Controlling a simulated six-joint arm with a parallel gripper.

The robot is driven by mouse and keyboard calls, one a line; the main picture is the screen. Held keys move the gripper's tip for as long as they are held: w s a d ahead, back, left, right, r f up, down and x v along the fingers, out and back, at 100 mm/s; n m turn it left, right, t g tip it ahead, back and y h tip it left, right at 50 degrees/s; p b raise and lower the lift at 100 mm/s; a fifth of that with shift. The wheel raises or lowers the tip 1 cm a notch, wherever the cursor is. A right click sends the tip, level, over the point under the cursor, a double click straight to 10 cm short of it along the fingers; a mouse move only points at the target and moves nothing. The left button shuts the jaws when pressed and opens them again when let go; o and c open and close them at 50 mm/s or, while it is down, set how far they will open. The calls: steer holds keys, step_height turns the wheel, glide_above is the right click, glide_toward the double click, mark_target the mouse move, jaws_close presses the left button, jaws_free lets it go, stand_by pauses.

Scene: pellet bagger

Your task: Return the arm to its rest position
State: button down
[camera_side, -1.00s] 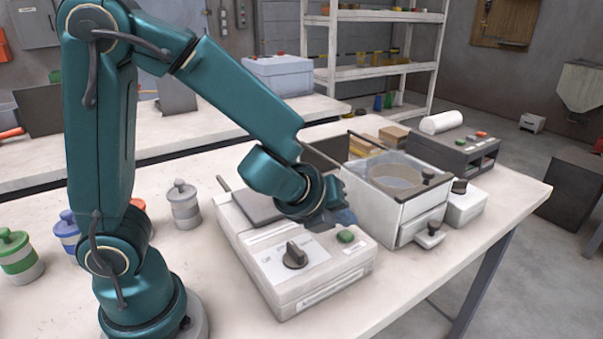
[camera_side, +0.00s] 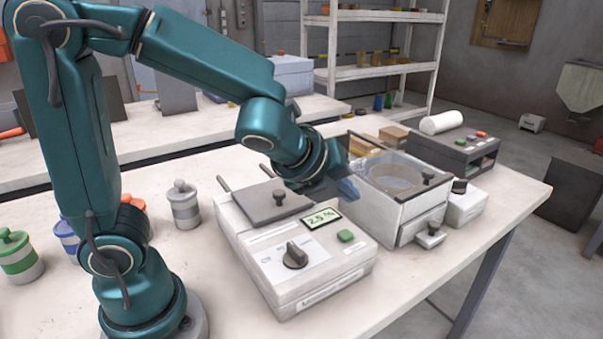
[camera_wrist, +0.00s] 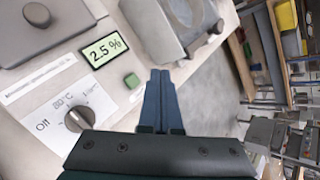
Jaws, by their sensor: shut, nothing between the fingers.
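My gripper (camera_side: 347,190) is above the far right part of the white control box, between it and the clear-lidded hopper box. Its fingers are together and empty; they also show shut in the wrist view (camera_wrist: 160,82). The white control box (camera_side: 270,272) has a dark knob (camera_side: 295,255), a green button (camera_side: 346,236) and a lit display (camera_side: 321,219). The display reads 2.5 % in the wrist view (camera_wrist: 105,50). The knob's plate there shows "Off" and "80°C". A grey lid with a black knob (camera_side: 279,197) covers the box's far left part.
The white box with a clear lid (camera_side: 398,205) stands close right of my gripper. A dark grey machine with buttons (camera_side: 455,157) and a white roll (camera_side: 440,122) stand behind it. Several lidded canisters, one grey (camera_side: 184,205), stand left. The front table (camera_side: 420,275) is clear near its edge.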

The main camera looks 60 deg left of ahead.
stand_by(0.3)
steer(key=s+a+r+n, duration=0.4)
steer(key=s+n, duration=0.2)
steer(key=n, duration=0.2)
steer(key=s+d+f+n+g+h, duration=0.2)
steer(key=s+n, duration=0.8)
steer(key=n, duration=0.6)
steer(key=d+f+g, duration=0.1)
steer(key=d, duration=0.1)
steer(key=shift+d+f+n, duration=0.2)
steer(key=shift+d+n, duration=0.1)
steer(key=shift+d, duration=0.1)
stand_by(4.7)
